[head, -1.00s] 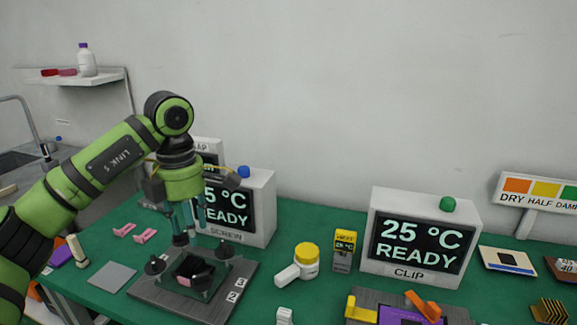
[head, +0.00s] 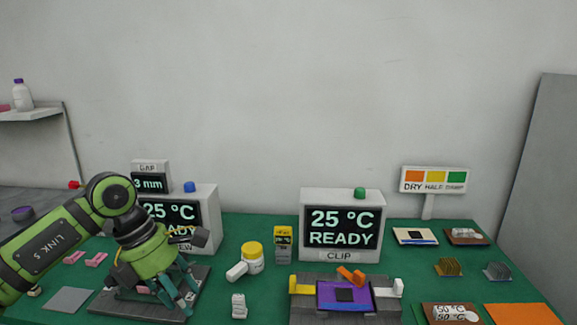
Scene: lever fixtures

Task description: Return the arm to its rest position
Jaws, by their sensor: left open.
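My left arm comes in from the left in the head view. Its gripper (head: 175,297) has teal fingers spread open and points down over the dark screw fixture plate (head: 128,303) at the left of the green table. The fingers hide much of that fixture, and I cannot tell whether they touch it. Nothing shows between them. The screw display (head: 205,225) stands behind the gripper, partly covered by it. My right gripper is not in view.
The clip display (head: 341,254) reads 25 °C READY. In front of it lies a clip fixture (head: 346,297) with purple, yellow and orange parts. A grey pad (head: 68,300) lies at left. The colour sign (head: 433,180) stands at right.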

